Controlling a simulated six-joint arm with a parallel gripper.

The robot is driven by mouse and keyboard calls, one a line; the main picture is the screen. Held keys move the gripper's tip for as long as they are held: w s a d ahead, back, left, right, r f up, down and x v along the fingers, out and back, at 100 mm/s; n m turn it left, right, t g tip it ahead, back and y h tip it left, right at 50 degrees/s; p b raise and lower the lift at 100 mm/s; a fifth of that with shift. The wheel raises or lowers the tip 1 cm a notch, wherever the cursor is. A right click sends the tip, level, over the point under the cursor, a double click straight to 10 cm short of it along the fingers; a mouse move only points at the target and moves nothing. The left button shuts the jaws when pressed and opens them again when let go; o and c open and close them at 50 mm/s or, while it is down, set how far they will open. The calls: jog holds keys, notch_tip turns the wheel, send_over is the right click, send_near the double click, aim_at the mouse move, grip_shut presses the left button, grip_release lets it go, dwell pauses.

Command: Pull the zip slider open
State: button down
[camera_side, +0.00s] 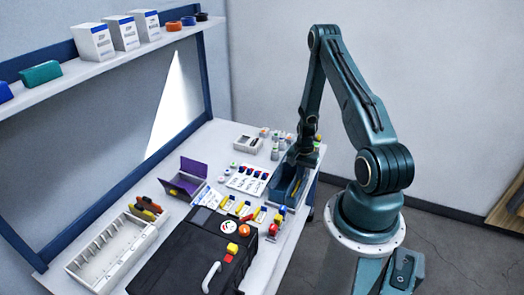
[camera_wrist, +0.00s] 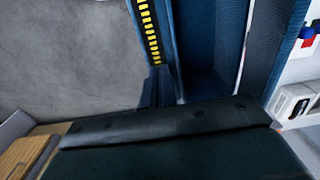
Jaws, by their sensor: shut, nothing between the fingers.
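A blue open-topped case (camera_side: 285,196) stands at the right end of the bench in the side view. The wrist view shows blue walls (camera_wrist: 207,45) close up, with a row of yellow teeth on a black strip (camera_wrist: 148,28), which looks like the zip. I cannot make out the zip slider in either view; it may be hidden. My gripper (camera_side: 300,160) points down at the far end of the blue case. It is shut and holds nothing. Whether it touches the case I cannot tell. Its dark body fills the bottom of the wrist view.
A black case (camera_side: 190,250) with a pale handle lies at the front of the bench. A white slotted tray (camera_side: 110,252) and an open purple box (camera_side: 186,177) are to the left. Small bottles and a white box (camera_side: 247,144) stand behind. Open floor lies to the right.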

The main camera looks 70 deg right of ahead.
jog(key=shift+d, duration=1.3)
jog(key=shift+a, duration=0.45)
jog(key=shift+r, duration=0.1)
jog(key=shift+r, duration=3.4)
